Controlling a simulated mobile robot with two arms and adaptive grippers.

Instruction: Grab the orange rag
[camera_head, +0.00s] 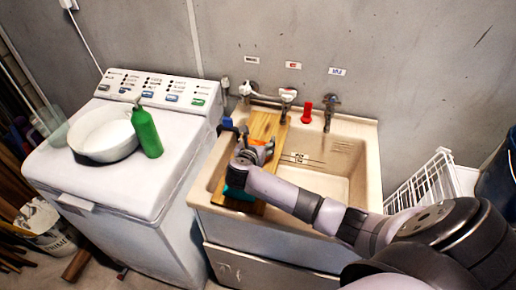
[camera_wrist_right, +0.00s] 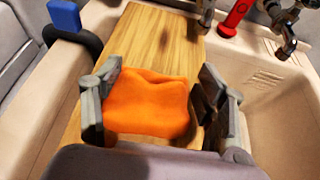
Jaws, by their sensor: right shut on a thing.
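The orange rag (camera_wrist_right: 148,104) lies bunched over the wooden board (camera_wrist_right: 150,40), between the two fingers of my right gripper (camera_wrist_right: 158,78). The gripper is shut on the rag, with a finger at each side of it. In the head view, my right gripper (camera_head: 254,153) is above the board (camera_head: 262,127) on the left side of the sink. Only small bits of the rag (camera_head: 269,147) show there; my arm and gripper hide the rest. My left gripper is not in view.
The sink (camera_head: 340,160) has an open basin to the right of the board. Taps and a red item (camera_head: 307,113) stand at its back. A blue-ended item (camera_wrist_right: 64,15) is by the left rim. A washer (camera_head: 110,178) with a white basin (camera_head: 103,142) and green bottle (camera_head: 147,133) stands left.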

